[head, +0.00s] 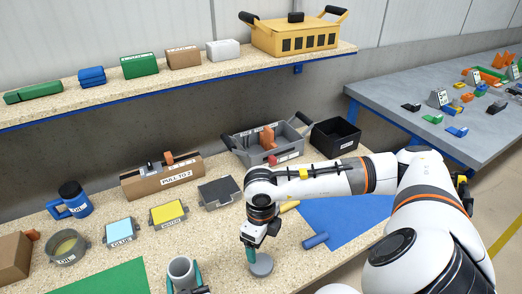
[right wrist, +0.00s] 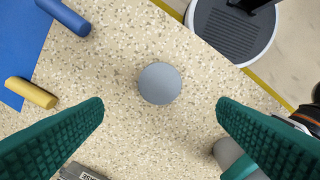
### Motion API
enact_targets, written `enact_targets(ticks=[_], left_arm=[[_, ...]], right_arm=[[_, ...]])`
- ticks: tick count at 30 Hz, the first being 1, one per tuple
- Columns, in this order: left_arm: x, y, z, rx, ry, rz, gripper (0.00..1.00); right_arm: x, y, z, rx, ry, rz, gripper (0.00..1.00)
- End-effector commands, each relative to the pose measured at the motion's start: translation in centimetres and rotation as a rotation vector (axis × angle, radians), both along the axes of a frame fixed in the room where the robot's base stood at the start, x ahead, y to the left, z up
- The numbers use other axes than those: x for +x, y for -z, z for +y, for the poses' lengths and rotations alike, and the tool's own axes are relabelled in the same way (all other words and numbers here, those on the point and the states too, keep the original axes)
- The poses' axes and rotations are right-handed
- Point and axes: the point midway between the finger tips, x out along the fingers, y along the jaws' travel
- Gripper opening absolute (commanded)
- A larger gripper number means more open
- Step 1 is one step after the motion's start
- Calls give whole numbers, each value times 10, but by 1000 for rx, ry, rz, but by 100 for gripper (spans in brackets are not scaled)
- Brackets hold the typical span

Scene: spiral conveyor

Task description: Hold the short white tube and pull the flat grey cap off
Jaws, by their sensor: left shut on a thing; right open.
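The flat grey cap (head: 262,266) is off the tube and appears to lie on the speckled table. In the right wrist view the cap (right wrist: 159,83) is a round disc beyond and between my open fingers, touching neither. My right gripper (head: 251,254) is open above the table at the cap. The short white tube (head: 181,268) stands upright to the left with its round top end showing. My left gripper (head: 184,280) is shut on the tube, with teal fingers on its sides. The tube's lower part is hidden. The tube (right wrist: 230,155) also shows at the right wrist view's lower right.
A blue cylinder (head: 315,241) and a yellow cylinder (head: 289,206) lie by the blue mat (head: 350,218). A green mat (head: 108,280) is at the front left. Labelled boxes, a blue mug (head: 72,200) and a grey bin (head: 262,152) stand farther back. The table around the cap is clear.

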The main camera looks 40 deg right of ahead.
Motion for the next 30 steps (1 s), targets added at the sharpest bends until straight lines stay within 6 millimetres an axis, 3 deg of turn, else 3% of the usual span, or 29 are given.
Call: enact_targets(ticks=[4, 12, 13, 17, 26, 30], left_arm=[[-2, 7, 1, 7, 2, 12, 18], [-2, 7, 1, 8, 2, 12, 18], [-2, 7, 1, 8, 2, 12, 56], [-2, 5, 1, 5, 2, 9, 78], [-1, 2, 1, 2, 1, 4, 80], [-12, 3, 5, 2, 0, 5, 80]], right_arm=[[0, -12, 0, -1, 0, -1, 81], [0, -13, 0, -1, 0, 0, 81], [0, -13, 0, -1, 0, 0, 81], [0, -13, 0, -1, 1, 0, 81], [0, -13, 0, 0, 0, 0, 81], [0, -13, 0, 0, 0, 0, 81]])
